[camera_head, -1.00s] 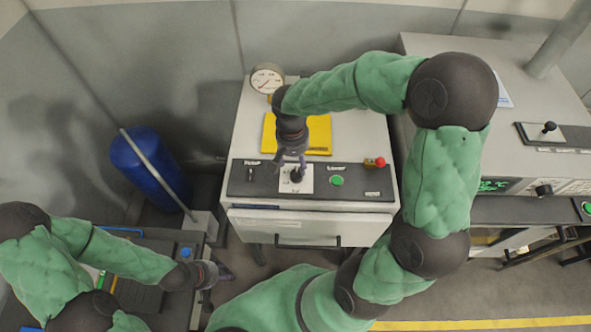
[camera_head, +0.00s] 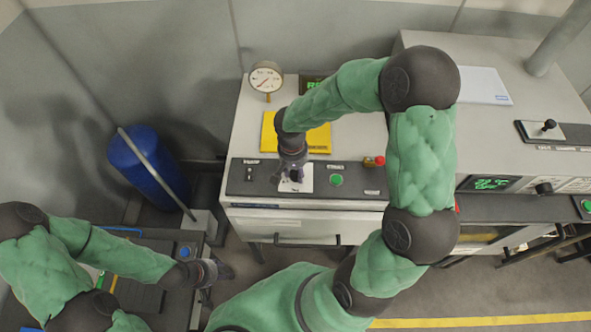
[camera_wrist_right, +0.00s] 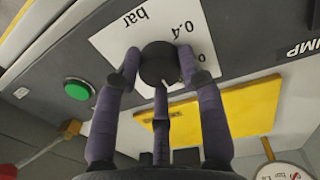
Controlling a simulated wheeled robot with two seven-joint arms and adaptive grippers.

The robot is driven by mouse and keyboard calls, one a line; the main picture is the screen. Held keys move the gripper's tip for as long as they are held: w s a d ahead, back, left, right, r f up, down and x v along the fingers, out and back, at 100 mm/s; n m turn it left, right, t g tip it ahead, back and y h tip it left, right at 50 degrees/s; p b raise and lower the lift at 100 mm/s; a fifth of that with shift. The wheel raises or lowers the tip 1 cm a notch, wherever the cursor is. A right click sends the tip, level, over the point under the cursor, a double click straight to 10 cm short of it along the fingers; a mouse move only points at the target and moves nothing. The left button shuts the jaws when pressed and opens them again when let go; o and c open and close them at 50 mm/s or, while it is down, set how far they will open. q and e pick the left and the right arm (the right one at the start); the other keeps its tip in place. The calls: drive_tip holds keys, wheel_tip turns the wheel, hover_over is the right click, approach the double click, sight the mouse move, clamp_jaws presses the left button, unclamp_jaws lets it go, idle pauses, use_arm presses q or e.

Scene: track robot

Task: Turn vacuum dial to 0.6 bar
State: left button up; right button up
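The vacuum dial is a black round knob (camera_wrist_right: 160,66) with a white mark, on a white scale plate (camera_wrist_right: 112,42) reading "bar" and "0.4". In the head view the dial is mostly hidden by my right gripper (camera_head: 293,174), and part of the plate (camera_head: 305,180) shows. In the right wrist view my right gripper (camera_wrist_right: 159,68) has its fingers closed in around the knob, seemingly touching both sides. A round pressure gauge (camera_head: 266,78) stands at the back of the machine. My left gripper (camera_head: 220,271) is at the lower left, far from the dial; its fingers are too small to read.
A blue cylinder (camera_head: 150,165) stands left; another machine (camera_head: 490,130) stands right.

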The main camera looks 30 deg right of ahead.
drive_tip(key=shift+c, duration=0.8)
drive_tip(key=shift+w, duration=0.1)
drive_tip(key=n+b, duration=0.1)
drive_tip(key=n, duration=0.1)
drive_tip(key=shift+n, duration=0.4)
drive_tip(key=n, duration=0.2)
drive_tip(key=shift+n, duration=0.4)
drive_tip(key=n, duration=0.2)
drive_tip(key=shift+n+t, duration=0.3)
drive_tip(key=shift+n, duration=1.8)
